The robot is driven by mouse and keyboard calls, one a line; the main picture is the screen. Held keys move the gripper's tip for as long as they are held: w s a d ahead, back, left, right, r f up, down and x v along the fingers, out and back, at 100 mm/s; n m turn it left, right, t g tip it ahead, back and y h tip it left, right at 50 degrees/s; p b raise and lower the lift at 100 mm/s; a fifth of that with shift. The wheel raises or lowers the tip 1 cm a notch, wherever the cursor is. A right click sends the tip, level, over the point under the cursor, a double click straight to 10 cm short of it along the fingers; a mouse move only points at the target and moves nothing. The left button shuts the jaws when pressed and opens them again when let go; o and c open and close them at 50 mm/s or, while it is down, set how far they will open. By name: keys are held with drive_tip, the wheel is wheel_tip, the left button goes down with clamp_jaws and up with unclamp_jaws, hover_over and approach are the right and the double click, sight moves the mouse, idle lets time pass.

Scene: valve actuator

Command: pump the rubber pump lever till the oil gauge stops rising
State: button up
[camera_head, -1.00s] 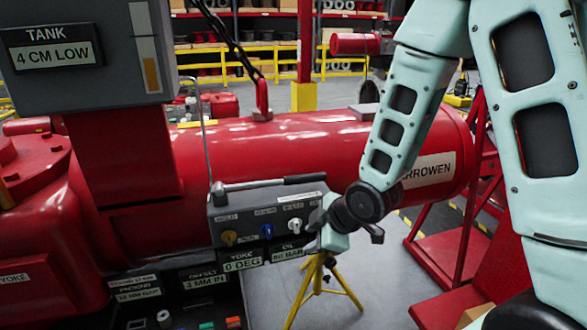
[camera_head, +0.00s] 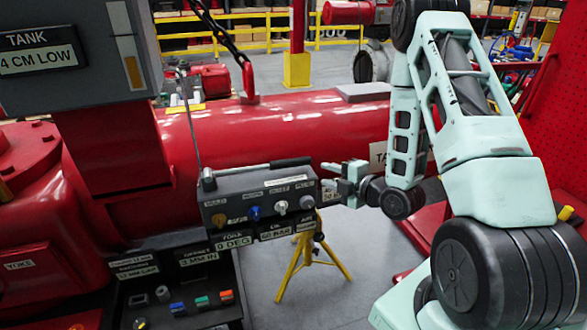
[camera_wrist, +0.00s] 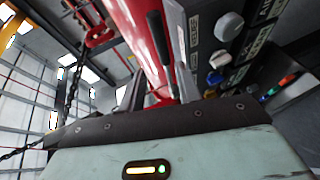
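The pump lever (camera_head: 289,163) has a black rubber grip on a light metal rod and lies nearly level along the top of a dark grey control box (camera_head: 207,204). In the wrist view the black grip (camera_wrist: 158,40) points toward my gripper. The oil gauge label (camera_head: 275,233) hangs under the box and seems to read 60 BAR. My gripper (camera_head: 328,176) is just right of the grip's free end, its fingers apart with nothing between them in the head view. In the wrist view both fingers (camera_wrist: 157,92) show, spread; contact with the grip is not visible.
Colored knobs (camera_head: 254,212) are on the box front, with a yoke label (camera_head: 233,240) reading 0 DEG. A large red cylinder (camera_head: 290,125) runs behind. A yellow tripod (camera_head: 320,255) stands below. A lower panel with buttons (camera_head: 201,302) is at front left.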

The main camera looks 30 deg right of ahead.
sight(295, 164)
drive_tip(key=b+x, duration=0.1)
drive_tip(key=b, duration=0.3)
drive_tip(key=b+x, duration=0.1)
drive_tip(key=b, duration=0.4)
drive_tip(key=shift+w+f, duration=0.3)
drive_tip(key=b, duration=0.3)
drive_tip(key=shift+w, duration=0.2)
drive_tip(key=p+x, duration=0.1)
drive_tip(key=x, duration=0.4)
drive_tip(key=p+x, duration=0.2)
drive_tip(key=x, duration=0.4)
drive_tip(key=shift+w+a+r, duration=0.1)
drive_tip(key=shift+w+r, duration=0.05)
drive_tip(key=shift+w, duration=0.1)
clamp_jaws()
